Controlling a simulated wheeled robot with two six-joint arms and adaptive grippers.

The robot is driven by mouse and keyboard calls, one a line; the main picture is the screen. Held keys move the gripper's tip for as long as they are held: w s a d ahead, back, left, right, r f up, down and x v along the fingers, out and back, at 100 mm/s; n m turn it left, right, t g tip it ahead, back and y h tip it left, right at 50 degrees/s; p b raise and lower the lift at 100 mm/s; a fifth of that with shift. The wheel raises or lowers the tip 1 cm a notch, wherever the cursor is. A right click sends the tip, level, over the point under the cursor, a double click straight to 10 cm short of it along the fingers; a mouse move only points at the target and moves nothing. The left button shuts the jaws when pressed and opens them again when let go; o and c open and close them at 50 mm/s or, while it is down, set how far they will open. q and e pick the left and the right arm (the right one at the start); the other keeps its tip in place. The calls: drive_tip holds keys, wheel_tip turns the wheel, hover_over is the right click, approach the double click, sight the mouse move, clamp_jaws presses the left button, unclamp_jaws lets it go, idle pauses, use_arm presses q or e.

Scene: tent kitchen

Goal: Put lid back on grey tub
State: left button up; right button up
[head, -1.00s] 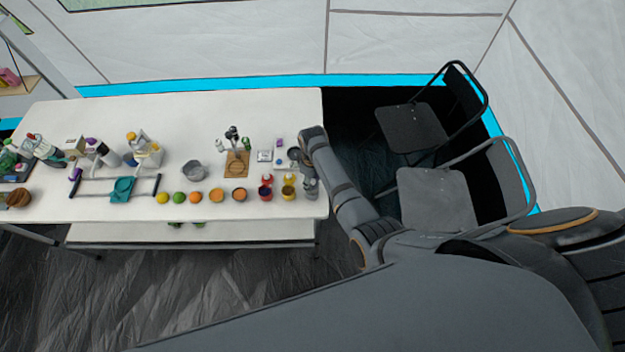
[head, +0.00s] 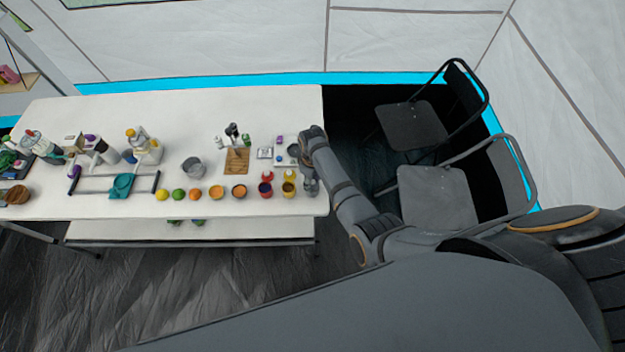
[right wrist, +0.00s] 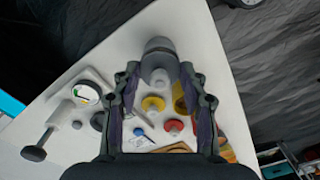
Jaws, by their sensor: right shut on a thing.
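The grey tub (head: 311,187) stands at the right front corner of the white table, in line with the red tub (head: 265,190) and the yellow tub (head: 289,190). My right gripper (right wrist: 159,70) is shut on the grey lid (right wrist: 158,63), whose small knob faces the wrist camera. The tub shows partly behind the lid in the right wrist view (right wrist: 158,43). I cannot tell whether lid and tub touch. In the head view my right gripper (head: 307,160) is over the table's right edge, mostly hidden by its own arm. My left gripper is not in view.
The red lid (right wrist: 174,126) and yellow lid (right wrist: 152,103) lie near their tubs. Two chairs (head: 433,195) stand right of the table.

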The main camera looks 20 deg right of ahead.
drive_tip(key=shift+p, duration=0.35)
idle(0.5)
drive_tip(key=shift+f, duration=0.15)
idle(0.7)
idle(0.6)
drive_tip(key=o, duration=1.4)
